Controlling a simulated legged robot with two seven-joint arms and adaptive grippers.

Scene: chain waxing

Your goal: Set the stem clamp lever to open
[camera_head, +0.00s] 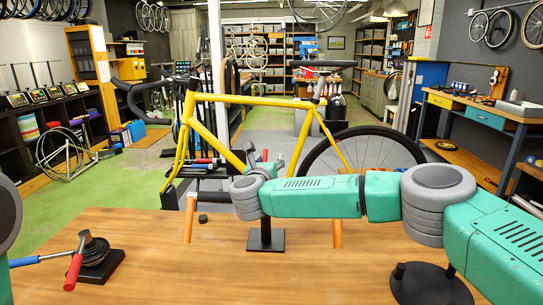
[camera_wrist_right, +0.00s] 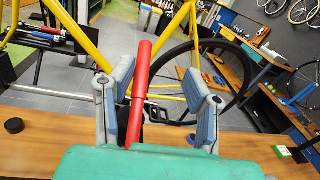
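A red rod-like lever (camera_wrist_right: 142,85) stands nearly upright between the two fingers of my right gripper (camera_wrist_right: 158,95) in the right wrist view. The gripper is open, with the rod close to its left finger and a clear gap to its right finger. The rod's lower end is hidden behind the gripper body. In the head view the right gripper (camera_head: 266,166) is mostly hidden behind its grey wrist, above a small black stand (camera_head: 266,239) on the wooden table. My left gripper is not in view; only part of the left arm shows at the left edge.
A black-based fixture (camera_head: 98,265) with red and blue handles stands at the table's left. A round black base (camera_head: 428,286) is at lower right. A black puck (camera_head: 202,218) lies near the far edge. A yellow bicycle (camera_head: 225,98) stands behind the table (camera_head: 190,265), whose middle is largely clear.

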